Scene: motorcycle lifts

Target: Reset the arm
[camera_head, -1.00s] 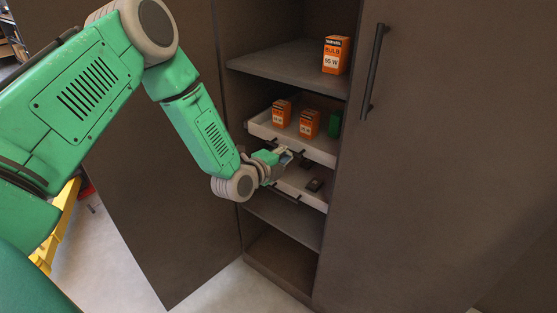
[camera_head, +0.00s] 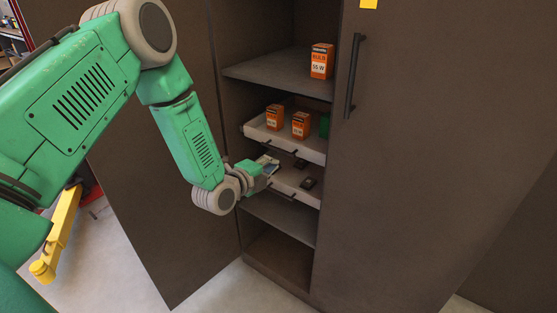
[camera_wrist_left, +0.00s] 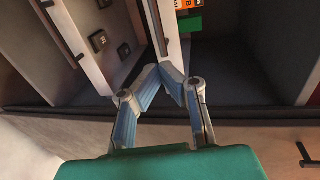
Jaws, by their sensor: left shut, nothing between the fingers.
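My left arm (camera_head: 195,140) is green with grey joints and comes in from the left in the head view. It reaches down to the open cabinet. My left gripper (camera_head: 270,165) is at the front of the two pulled-out drawers, level with the lower one. In the left wrist view the left gripper (camera_wrist_left: 168,74) has its fingertips together with nothing between them. The fingertips look close to the drawer edges; I cannot tell whether they touch. My right gripper is not in view.
The upper drawer (camera_head: 310,154) holds orange boxes (camera_head: 300,125) and a green one. The lower drawer (camera_head: 290,185) holds small dark items (camera_head: 308,183). A bulb box (camera_head: 321,60) stands on the shelf above. A cabinet door (camera_head: 420,150) with a black handle is at right.

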